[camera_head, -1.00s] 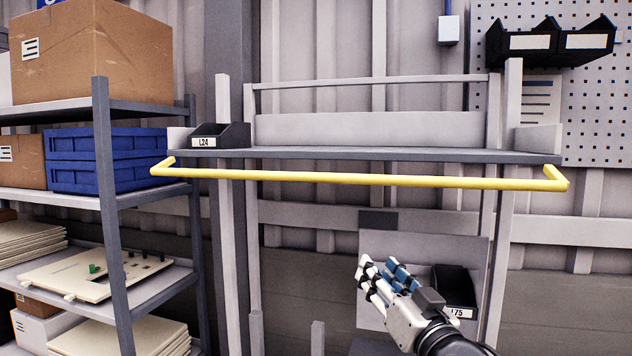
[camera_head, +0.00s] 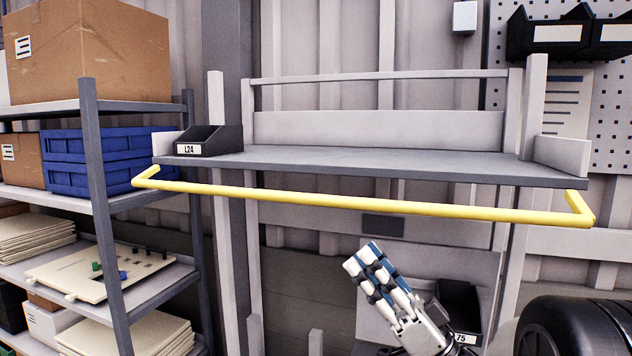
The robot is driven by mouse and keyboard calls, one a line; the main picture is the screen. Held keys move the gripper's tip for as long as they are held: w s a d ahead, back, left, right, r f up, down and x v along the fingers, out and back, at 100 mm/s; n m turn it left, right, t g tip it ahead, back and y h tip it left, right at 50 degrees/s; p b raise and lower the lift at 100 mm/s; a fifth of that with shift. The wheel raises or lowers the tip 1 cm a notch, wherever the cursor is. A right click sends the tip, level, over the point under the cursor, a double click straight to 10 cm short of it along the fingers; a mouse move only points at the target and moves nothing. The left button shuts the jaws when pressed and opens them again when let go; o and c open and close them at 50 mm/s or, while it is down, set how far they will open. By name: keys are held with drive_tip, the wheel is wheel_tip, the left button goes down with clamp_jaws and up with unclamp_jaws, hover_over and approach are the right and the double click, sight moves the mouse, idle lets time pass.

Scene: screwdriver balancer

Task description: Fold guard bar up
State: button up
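The yellow guard bar (camera_head: 350,204) runs across the front of the grey shelf (camera_head: 350,165), its bent ends reaching back toward the shelf's two sides. It sits a little below the shelf's front edge. My gripper (camera_head: 362,258) is below the bar, right of its middle, with its fingers pointing up and to the left. It appears apart from the bar.
A black bin marked L24 (camera_head: 208,140) stands on the shelf's left end. Another black bin (camera_head: 458,305) is behind my gripper. A rack with blue crates (camera_head: 95,160) and a cardboard box (camera_head: 90,50) stands at left.

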sight(315, 198)
drive_tip(key=p+x, duration=0.3)
drive_tip(key=x, duration=1.1)
drive_tip(key=shift+w+r, duration=0.1)
drive_tip(key=shift+c, duration=0.5)
clamp_jaws()
